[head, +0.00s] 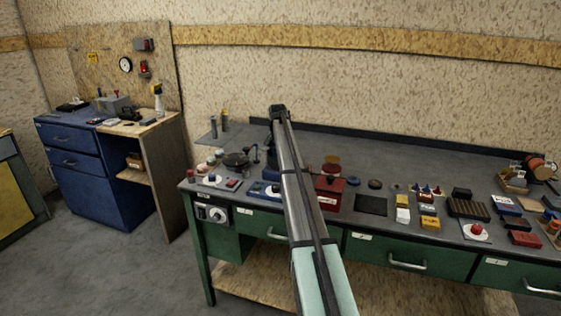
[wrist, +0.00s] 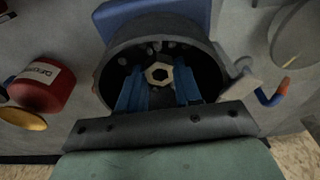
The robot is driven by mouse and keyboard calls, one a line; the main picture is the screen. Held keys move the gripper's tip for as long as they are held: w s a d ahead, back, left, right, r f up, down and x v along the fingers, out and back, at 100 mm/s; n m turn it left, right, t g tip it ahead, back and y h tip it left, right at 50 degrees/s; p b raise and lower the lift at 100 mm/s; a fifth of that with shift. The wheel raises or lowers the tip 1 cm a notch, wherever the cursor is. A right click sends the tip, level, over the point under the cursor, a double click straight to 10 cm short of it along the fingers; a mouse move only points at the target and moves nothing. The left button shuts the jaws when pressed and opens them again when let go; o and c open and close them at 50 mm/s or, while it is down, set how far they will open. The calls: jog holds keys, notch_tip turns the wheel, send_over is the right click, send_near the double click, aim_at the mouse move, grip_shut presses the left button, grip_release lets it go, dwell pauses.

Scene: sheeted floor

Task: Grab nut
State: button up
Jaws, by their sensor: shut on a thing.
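In the wrist view, a pale hexagonal nut (wrist: 158,74) with a dark hole sits between the blue fingertips of my gripper (wrist: 159,80). The fingers are closed on it. They reach into a dark round bowl (wrist: 108,88), and the nut is inside the bowl's outline; I cannot tell how far it is above the bottom. Several small pieces (wrist: 145,48) lie in the bowl around it, too dark to tell apart. In the head view my arm covers the gripper, the nut and most of that area.
A red labelled container (wrist: 42,86) stands left of the bowl, with a yellow round piece (wrist: 22,118) near it. A blue object (wrist: 185,14) lies beyond the bowl. The green workbench (head: 370,252) holds many small items, including a black pan-like dish (head: 236,160).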

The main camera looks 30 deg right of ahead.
jog(key=c, duration=0.4)
jog(key=shift+r, duration=0.1)
